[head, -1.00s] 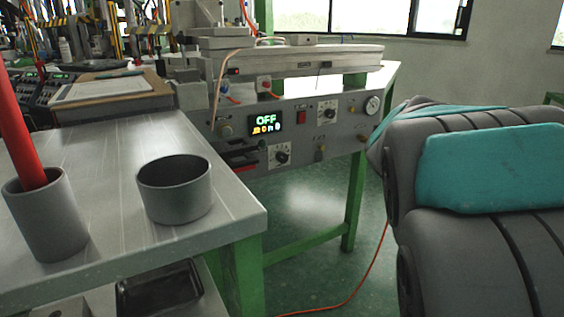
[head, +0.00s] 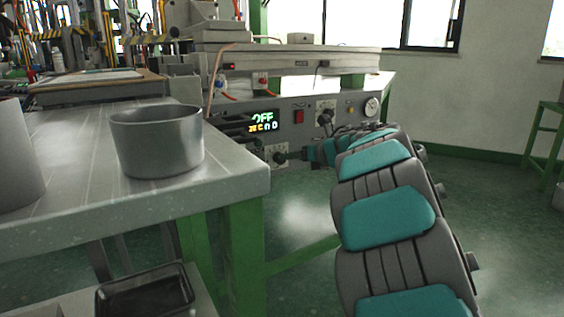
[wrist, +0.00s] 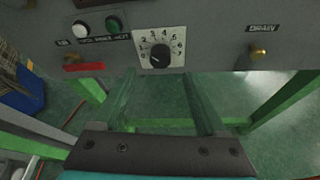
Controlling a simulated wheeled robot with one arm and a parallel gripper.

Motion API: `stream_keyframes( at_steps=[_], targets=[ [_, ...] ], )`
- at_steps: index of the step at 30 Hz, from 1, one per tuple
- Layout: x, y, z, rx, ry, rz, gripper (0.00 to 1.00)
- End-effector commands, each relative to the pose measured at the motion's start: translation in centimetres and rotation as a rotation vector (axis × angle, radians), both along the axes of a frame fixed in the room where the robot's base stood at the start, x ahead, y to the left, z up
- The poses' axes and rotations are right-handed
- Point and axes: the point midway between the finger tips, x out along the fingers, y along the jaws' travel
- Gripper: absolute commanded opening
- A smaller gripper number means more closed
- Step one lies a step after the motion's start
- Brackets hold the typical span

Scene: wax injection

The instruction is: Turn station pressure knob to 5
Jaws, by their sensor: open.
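A black round knob (wrist: 160,56) sits on a white numbered dial plate (wrist: 143,41) on the grey station panel in the wrist view. Its white mark points to the lower left, near the low end of the scale. In the head view this lower dial plate (head: 273,148) is partly hidden by my gripper (head: 288,157). In the wrist view my gripper (wrist: 160,80) is open and empty, its two fingers spread either side below the knob. I cannot tell if they touch the panel. A second dial (head: 325,105) is higher on the panel, partly covered by my arm.
A brass drain valve (wrist: 259,52) is right of the knob; a red handle (wrist: 85,67) and white (wrist: 80,29) and green (wrist: 113,23) buttons are left. A grey pot (head: 157,142) stands on the near table (head: 230,185).

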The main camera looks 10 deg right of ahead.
Motion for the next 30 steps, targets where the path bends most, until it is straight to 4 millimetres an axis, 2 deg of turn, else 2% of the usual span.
stream_keyframes(
  at_steps=[16,26,30],
  targets=[
    [5.5,2.6,-2.6,0.005,0.002,-0.002,0.74],
    [6.0,2.9,-2.6,0.004,-0.001,-0.005,0.74],
    [6.0,2.9,-2.6,0.004,-0.001,-0.005,0.62]
  ],
)
